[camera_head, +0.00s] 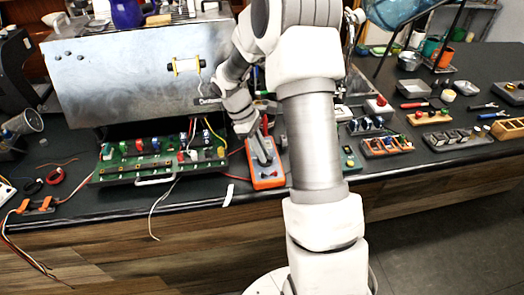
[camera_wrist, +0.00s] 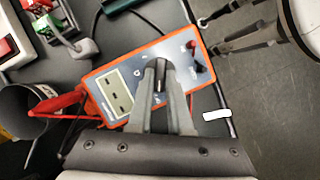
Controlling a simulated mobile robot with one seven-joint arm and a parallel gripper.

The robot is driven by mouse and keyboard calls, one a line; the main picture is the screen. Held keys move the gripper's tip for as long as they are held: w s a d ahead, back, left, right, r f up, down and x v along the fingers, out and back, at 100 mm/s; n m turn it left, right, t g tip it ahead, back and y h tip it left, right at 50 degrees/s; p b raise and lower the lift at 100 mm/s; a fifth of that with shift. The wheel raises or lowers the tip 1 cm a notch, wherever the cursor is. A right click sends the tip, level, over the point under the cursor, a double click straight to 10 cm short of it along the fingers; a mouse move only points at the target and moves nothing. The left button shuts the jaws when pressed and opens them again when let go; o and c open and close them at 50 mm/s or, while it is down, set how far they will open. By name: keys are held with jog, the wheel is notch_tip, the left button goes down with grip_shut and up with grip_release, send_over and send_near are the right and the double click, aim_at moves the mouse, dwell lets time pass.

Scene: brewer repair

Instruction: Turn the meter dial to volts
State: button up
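The meter (camera_head: 268,182) is an orange-rimmed box with a grey face, lying on the dark bench in the head view. In the wrist view the meter (camera_wrist: 92,94) lies tilted, with its pale display (camera_wrist: 115,95) left of my gripper (camera_wrist: 160,68). The dial (camera_wrist: 161,76) is a dark narrow knob on the meter's face, between my two grey fingertips. The fingers appear closed on its sides and hide most of the markings around it. In the head view my gripper (camera_head: 264,158) points down onto the meter.
A red probe lead (camera_wrist: 58,101) lies by the meter's display end. A green circuit board (camera_head: 160,160) sits left of the meter, under a metal brewer housing (camera_head: 130,80). Trays of parts (camera_head: 386,145) and tools stand to the right. The bench's front edge is close to the meter.

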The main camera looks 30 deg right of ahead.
jog(key=shift+m, duration=0.4)
grip_shut()
jog(key=m, duration=0.1)
jog(key=m+y+p, duration=0.1)
jog(key=m, duration=0.1)
jog(key=shift+w+d+m+g, duration=0.2)
jog(key=shift+m+g, duration=0.1)
jog(key=shift+g, duration=0.1)
jog(key=shift+d+m+y, duration=0.15)
jog(key=shift+m+y, duration=0.85)
jog(key=shift+m, duration=1.2)
jog(key=o, duration=0.7)
grip_release()
jog(key=shift+o, duration=0.2)
jog(key=v, duration=1.7)
jog(key=shift+w+g+p, duration=0.3)
jog(key=shift+w+p, duration=0.05)
jog(key=shift+w, duration=0.05)
